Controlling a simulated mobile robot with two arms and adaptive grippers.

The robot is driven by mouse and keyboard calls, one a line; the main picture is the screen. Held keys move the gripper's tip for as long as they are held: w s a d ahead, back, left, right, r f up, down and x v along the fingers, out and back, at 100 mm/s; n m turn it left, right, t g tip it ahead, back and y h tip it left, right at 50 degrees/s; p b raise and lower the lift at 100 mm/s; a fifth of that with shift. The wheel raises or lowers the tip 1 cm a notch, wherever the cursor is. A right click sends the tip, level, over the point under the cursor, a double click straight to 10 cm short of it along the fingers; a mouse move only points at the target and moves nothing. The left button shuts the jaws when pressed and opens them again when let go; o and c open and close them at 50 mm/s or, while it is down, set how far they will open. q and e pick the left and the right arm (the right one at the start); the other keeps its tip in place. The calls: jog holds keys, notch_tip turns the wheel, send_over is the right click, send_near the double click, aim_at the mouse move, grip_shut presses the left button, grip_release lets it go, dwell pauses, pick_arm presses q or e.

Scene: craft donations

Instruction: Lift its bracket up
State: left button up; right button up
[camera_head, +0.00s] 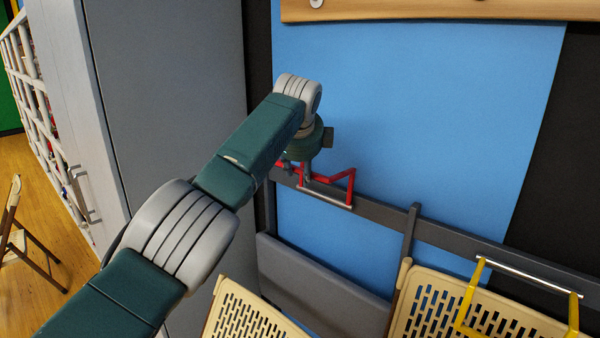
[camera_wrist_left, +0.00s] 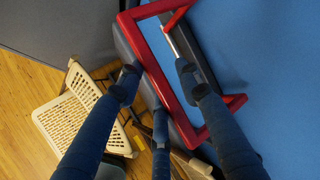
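The red bracket (camera_head: 343,188) with a silver rod sits on the grey rail against the blue wall panel, partly hidden behind my left gripper. In the left wrist view, the red frame of the bracket (camera_wrist_left: 166,88) slants between my fingers, with its rod beyond. My left gripper (camera_head: 303,176) is at the left part of the bracket. In the left wrist view its dark fingers (camera_wrist_left: 157,72) are spread apart, one on each side of a red bar, with a third finger lower down. I see no clear grip on the bar. My right gripper is out of view.
A yellow bracket (camera_head: 467,300) with a silver rod is at lower right, by a beige folding chair (camera_head: 430,300). The grey rail (camera_head: 450,238) runs across the panel. A grey cabinet (camera_head: 170,90) stands close on the left. Another chair (camera_head: 15,240) stands on the wooden floor.

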pick_arm(q)
jog(key=shift+r, duration=0.15)
jog(key=v, duration=1.1)
jog(key=shift+s+r, duration=0.25)
jog(key=shift+r, duration=0.05)
jog(key=shift+a, duration=0.1)
